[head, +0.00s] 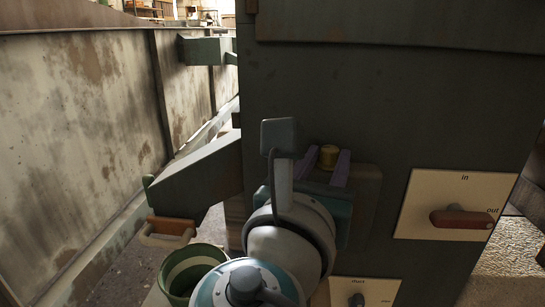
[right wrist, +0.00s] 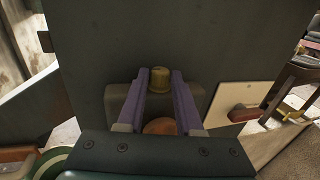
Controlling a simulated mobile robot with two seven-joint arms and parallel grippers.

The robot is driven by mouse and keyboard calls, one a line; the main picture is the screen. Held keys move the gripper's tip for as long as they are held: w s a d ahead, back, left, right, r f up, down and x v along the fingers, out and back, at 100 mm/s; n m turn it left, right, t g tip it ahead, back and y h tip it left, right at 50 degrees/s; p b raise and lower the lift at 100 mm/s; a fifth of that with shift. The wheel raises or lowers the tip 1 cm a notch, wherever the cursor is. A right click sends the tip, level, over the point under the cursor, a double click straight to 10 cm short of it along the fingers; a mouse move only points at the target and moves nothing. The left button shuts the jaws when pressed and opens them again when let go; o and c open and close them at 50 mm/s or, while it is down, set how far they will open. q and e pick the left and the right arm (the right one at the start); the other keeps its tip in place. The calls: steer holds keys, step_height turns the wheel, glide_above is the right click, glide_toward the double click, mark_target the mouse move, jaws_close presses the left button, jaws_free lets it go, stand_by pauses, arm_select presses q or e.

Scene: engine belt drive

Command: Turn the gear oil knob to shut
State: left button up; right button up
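A brass-yellow knob (head: 328,156) sits at a dark grey block (head: 365,190) on the face of the dark machine housing. The knob also shows in the right wrist view (right wrist: 160,80). No label naming it as gear oil can be read. My right gripper (head: 325,168) has its two purple fingers spread, one on each side of the knob. In the right wrist view the right gripper (right wrist: 160,92) is open, with a reddish-brown round part (right wrist: 160,126) lower between the fingers. I cannot tell whether the fingers touch the knob. My left gripper is not in view.
A cream plate (head: 425,195) marked "in" and "out" holds a red lever (head: 461,219), right of my gripper. A smaller plate (head: 375,288) with a dark knob (head: 357,300) is below. A green-and-white pot (head: 185,268) and an orange-handled part (head: 171,226) are at lower left.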

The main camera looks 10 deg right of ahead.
jaws_close()
